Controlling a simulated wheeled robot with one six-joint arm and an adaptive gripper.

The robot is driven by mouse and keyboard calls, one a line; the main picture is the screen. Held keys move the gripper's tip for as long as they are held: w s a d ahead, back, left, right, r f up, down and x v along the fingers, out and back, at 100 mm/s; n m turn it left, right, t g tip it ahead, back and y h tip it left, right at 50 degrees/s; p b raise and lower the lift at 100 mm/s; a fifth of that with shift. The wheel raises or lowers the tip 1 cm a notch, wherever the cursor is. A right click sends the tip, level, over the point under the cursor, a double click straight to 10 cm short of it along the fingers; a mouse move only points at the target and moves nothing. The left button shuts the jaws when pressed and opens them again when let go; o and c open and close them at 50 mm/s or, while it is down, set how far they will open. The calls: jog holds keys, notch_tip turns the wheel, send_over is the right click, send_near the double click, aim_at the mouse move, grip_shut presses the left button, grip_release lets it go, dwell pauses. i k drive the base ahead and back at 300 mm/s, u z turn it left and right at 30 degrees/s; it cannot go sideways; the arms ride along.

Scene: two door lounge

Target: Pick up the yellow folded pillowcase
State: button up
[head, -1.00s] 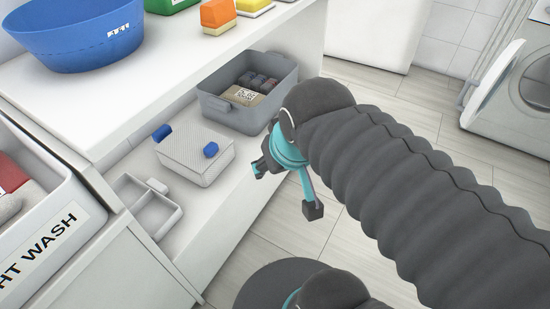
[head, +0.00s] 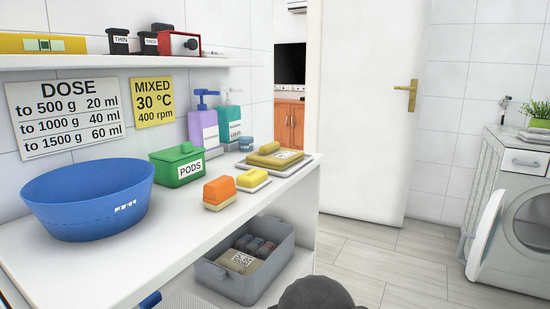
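A yellow folded cloth with a pale label, which looks like the pillowcase (head: 270,156), lies flat near the far right end of the white counter. It seems to be a low stack with a darker yellow layer beneath. My gripper is not in view. Only a dark rounded part of my arm shows at the bottom edge, below and in front of the counter's end.
On the counter stand a blue basin (head: 88,203), green PODS box (head: 178,165), orange-topped block (head: 220,192), smaller yellow block (head: 253,180) and pump bottles (head: 203,125). A grey bin (head: 245,285) sits on the lower shelf. Floor (head: 400,262) is clear toward the white door (head: 362,110).

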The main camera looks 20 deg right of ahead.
aim_at(270, 156)
jog(key=u, duration=3.6)
jog(key=k, duration=1.8)
jog(key=z, duration=1.55)
